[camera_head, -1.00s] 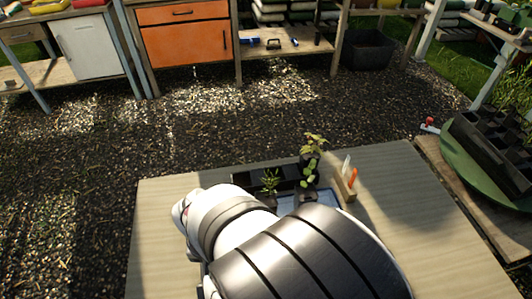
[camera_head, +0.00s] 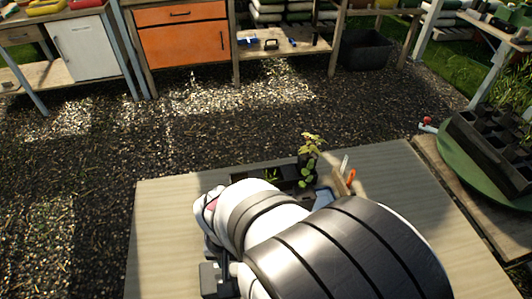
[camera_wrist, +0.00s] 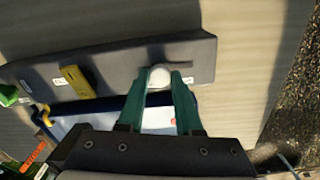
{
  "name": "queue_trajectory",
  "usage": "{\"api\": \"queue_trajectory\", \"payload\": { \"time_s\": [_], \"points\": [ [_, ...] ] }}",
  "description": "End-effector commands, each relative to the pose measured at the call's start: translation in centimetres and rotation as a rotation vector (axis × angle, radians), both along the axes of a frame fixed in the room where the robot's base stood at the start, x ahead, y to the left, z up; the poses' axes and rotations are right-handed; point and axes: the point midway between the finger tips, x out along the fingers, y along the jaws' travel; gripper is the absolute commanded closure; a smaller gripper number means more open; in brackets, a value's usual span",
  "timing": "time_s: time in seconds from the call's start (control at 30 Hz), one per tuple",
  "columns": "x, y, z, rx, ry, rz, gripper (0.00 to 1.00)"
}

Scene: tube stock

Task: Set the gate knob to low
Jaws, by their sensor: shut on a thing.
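In the wrist view a dark grey panel (camera_wrist: 115,72) lies on the pale wooden table. It carries a round white knob (camera_wrist: 159,77), a yellow block-shaped control (camera_wrist: 78,80) and a green control (camera_wrist: 8,95) at the left edge. My gripper (camera_wrist: 160,80) has its two green fingers closed on the white knob, one on each side. Small white labels sit on the panel beside the controls, too small to read. I cannot tell which control is the gate knob or its setting. In the head view my arm hides the panel and fingers.
A blue-rimmed tray (camera_wrist: 155,118) lies close to the panel, partly behind my fingers. In the head view a black planter (camera_head: 245,173), a leafy seedling (camera_head: 309,160) and a wooden holder with an orange marker (camera_head: 345,185) stand near the far edge. The table's left side (camera_head: 160,230) is clear.

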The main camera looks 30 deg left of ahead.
Motion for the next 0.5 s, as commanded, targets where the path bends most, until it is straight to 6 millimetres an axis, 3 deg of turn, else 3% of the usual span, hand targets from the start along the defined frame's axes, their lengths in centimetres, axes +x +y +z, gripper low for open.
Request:
{"api": "queue_trajectory", "payload": {
  "time_s": [0.13,0.43,0.47,0.5],
  "points": [
    [1.4,-1.3,0.1,0.002,-0.001,-0.004,1.0],
    [1.8,-1.7,0.1,-0.001,-0.003,0.0,1.0],
    [1.8,-1.7,0.1,-0.001,-0.003,0.0,0.64],
    [1.8,-1.7,0.1,-0.001,-0.003,0.0,0.57]
  ]
}}
